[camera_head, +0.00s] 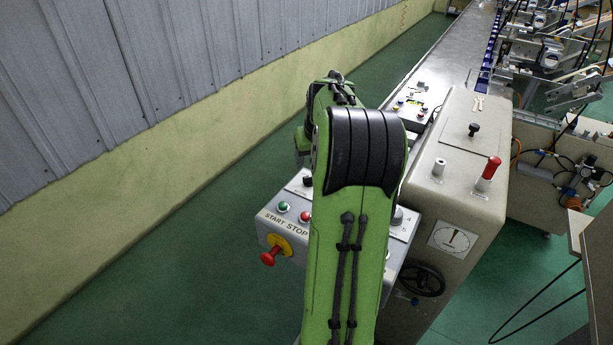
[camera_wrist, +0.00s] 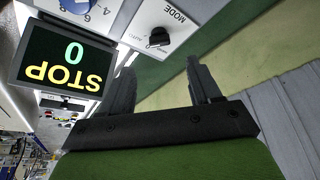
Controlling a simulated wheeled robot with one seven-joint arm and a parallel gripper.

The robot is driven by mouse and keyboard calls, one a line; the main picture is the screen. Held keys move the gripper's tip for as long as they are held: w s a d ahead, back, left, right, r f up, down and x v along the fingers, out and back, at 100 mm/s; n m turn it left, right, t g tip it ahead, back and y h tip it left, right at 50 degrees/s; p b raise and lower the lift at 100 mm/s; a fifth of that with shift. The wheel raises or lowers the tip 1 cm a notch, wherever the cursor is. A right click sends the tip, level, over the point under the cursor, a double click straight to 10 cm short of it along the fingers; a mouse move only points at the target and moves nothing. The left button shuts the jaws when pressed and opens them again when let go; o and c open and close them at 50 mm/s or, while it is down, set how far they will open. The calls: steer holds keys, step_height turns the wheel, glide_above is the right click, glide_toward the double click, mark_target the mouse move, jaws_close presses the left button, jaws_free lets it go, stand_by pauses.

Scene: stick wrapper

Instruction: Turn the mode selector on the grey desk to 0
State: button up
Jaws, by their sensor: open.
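The mode selector (camera_wrist: 158,38) is a small black knob on a pale panel, seen upper centre in the wrist view, with the word MODE beside it and a smaller label that looks like AUTO. Which mark its pointer faces is too small to tell. My gripper (camera_wrist: 162,62) is open and empty, its two dark fingers apart, with the knob beyond the gap between their tips and no visible contact. A dark knob (camera_head: 307,181) at the desk's left may be the selector.
Beside the selector are a display (camera_wrist: 65,62) reading STOP 0 and a numbered dial (camera_wrist: 76,6). The desk front has a green button (camera_head: 283,206) and a red emergency stop (camera_head: 270,257). Green floor lies open left.

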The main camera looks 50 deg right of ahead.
steer(key=x, duration=0.9)
steer(key=shift+b, duration=0.35)
steer(key=c, duration=1)
